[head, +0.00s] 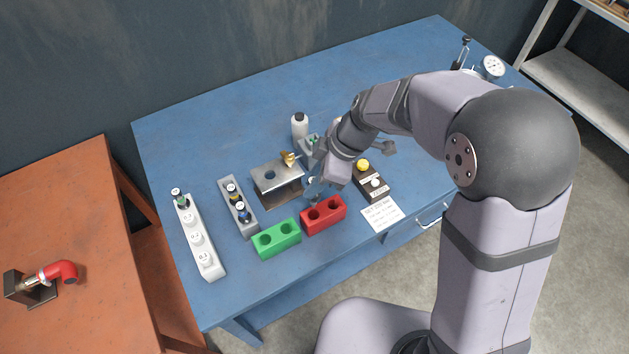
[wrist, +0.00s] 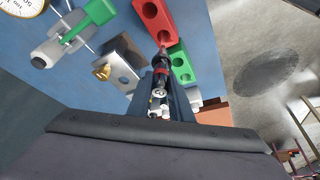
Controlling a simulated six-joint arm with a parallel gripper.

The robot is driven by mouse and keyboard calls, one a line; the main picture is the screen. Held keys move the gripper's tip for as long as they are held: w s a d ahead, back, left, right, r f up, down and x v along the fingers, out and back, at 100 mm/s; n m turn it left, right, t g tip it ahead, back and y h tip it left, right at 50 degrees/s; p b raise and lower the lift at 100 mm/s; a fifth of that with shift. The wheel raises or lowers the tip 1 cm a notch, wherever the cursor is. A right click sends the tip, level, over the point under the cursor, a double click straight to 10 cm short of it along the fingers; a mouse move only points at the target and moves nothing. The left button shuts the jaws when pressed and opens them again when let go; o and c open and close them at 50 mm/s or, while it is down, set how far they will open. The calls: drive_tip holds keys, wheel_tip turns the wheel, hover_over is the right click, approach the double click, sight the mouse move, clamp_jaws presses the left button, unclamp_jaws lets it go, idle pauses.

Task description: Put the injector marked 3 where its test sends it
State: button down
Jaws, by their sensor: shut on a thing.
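My gripper (head: 314,184) is shut on an injector and holds it over the blue table, between the metal stand and the red block. In the wrist view the gripper (wrist: 160,90) holds this injector (wrist: 162,70), dark with a red band; I cannot read its mark. The red block (head: 323,215) shows two open holes. The green block (head: 276,239) beside it also shows two open holes. The metal stand (head: 277,180) has a hole in its top and a brass fitting at its back. A printed card (head: 382,214) lies right of the red block; its text is too small to read.
A grey rack (head: 249,229) holds two injectors, and a long white rack (head: 205,257) holds one at its far end. A box (head: 370,182) with a yellow button stands right of my gripper. A white bottle (head: 300,125) stands behind. The table's back left is clear.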

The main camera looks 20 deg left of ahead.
sight(314, 204)
drive_tip(key=shift+f, duration=0.2)
idle(0.3)
drive_tip(key=shift+f+b, duration=1.35)
drive_tip(key=shift+f, duration=1.85)
drive_tip(key=shift+f+b, duration=1.1)
drive_tip(key=shift+b, duration=0.3)
drive_tip(key=shift+f+b, duration=0.15)
drive_tip(key=shift+b, duration=0.3)
drive_tip(key=c, duration=1.2)
unclamp_jaws()
